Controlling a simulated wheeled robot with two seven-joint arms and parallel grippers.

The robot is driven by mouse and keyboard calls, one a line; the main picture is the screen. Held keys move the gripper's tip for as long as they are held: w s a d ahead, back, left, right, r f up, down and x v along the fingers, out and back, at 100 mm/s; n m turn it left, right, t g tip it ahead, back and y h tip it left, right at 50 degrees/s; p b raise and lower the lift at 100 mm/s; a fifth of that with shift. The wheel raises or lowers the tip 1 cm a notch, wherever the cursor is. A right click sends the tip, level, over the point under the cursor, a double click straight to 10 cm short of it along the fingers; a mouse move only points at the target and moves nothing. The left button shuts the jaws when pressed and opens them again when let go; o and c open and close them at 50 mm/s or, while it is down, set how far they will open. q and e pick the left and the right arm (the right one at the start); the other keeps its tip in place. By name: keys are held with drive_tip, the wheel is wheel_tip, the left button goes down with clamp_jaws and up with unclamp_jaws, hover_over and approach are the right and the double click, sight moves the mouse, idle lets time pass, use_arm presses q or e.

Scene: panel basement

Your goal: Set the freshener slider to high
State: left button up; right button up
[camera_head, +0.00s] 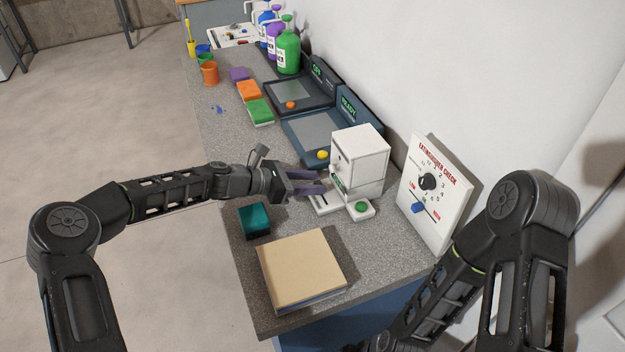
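No label reading freshener is legible. A white box-shaped device (358,165) stands on the counter, with a low base that has a green button (361,206) and a narrow slot-like strip. My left gripper (322,182) is at the left front of this device, its two fingers apart with nothing visible between them. The fingertips are close to the device; I cannot tell whether they touch it. A blue slider knob (418,208) sits on a white panel (447,205) headed "EXTINGUISHER CHECK", toward the end marked low. My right gripper is out of view.
A tan-topped block (301,270) and a teal box (254,220) are on the counter's near part. Dark scale-like devices (313,133), sponges (249,91) and bottles (288,52) stand farther back. The wall bounds the right side. My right arm is at the lower right.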

use_arm(q)
drive_tip(key=shift+d+f, duration=0.1)
drive_tip(key=shift+c, duration=0.4)
clamp_jaws()
idle(1.0)
